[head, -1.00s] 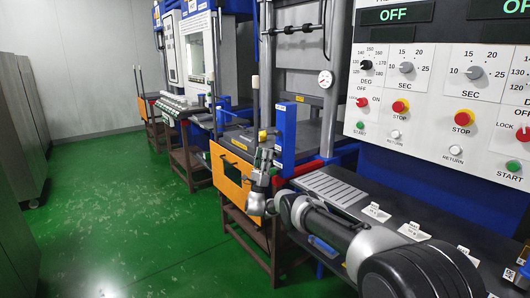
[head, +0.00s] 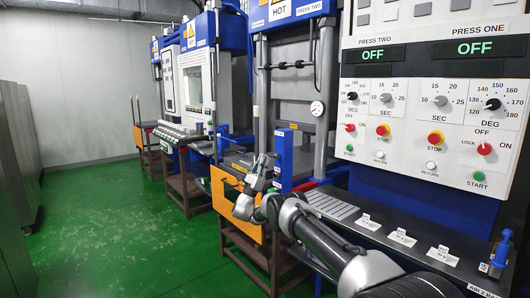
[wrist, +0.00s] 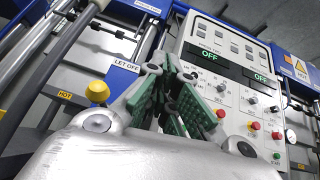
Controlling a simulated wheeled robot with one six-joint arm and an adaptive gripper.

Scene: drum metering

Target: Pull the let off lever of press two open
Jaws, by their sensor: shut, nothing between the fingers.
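A yellow ball knob (wrist: 97,92) shows in the wrist view, left of my gripper (wrist: 163,85), near a blue bracket with a white LET OFF sign (wrist: 126,67). The knob stands apart from the fingers in the picture. My gripper is shut and empty, its green-padded fingers in front of the blue bracket. In the head view my gripper (head: 262,164) is beside the blue upright housing (head: 285,152) on the right front of press two (head: 291,93). The knob is not clear there, and the lever's shaft is mostly hidden behind my gripper.
An orange panel (head: 222,197) hangs at the press front. The control panel (head: 425,120) is on the right, both displays reading OFF. A dark bench (head: 400,245) with labels and a blue valve runs below it. Green floor (head: 110,220) is clear on the left.

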